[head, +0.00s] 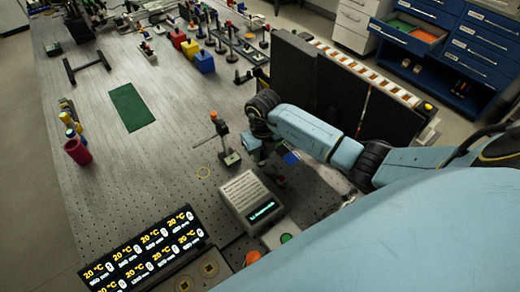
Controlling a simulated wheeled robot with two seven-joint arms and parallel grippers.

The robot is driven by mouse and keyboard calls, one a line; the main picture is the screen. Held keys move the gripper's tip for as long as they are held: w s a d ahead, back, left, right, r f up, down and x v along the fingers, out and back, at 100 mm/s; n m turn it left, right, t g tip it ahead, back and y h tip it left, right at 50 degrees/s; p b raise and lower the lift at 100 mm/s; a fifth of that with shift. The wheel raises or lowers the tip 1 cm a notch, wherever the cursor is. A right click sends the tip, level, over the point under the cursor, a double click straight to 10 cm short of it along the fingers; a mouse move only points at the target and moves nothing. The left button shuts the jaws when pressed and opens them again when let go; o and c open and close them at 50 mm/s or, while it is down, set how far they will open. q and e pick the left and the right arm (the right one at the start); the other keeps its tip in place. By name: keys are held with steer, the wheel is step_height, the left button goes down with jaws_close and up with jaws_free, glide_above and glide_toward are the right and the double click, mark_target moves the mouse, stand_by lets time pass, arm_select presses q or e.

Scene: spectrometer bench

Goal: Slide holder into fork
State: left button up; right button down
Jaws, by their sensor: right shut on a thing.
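My right arm reaches in from the right, and its wrist hangs over the bench. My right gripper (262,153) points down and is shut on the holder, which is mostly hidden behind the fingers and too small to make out. A small blue piece (291,158) shows just right of the gripper. A small dark mount (278,180) stands on the bench below the gripper; I cannot tell whether it is the fork. My left gripper is not in view.
A post with an orange top (214,116) stands left of the gripper. A grey box with a lit display (250,200) is in front. A black panel (345,95) rises behind my arm. A green mat (130,107) lies on the left, with clear perforated bench around it.

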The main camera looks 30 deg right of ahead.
steer(key=shift+s+d+p, duration=0.2)
steer(key=shift+s+p, duration=0.6)
steer(key=shift+s, duration=0.3)
steer(key=shift+s+d+p, duration=0.15)
steer(key=shift+s+p, duration=0.6)
steer(key=shift+s, duration=0.35)
steer(key=c, duration=1.1)
jaws_free()
steer(key=shift+c, duration=0.2)
step_height(320, 180, up, 3)
steer(key=shift+r+p, duration=0.1)
steer(key=shift+p, duration=0.65)
step_height(320, 180, up, 10)
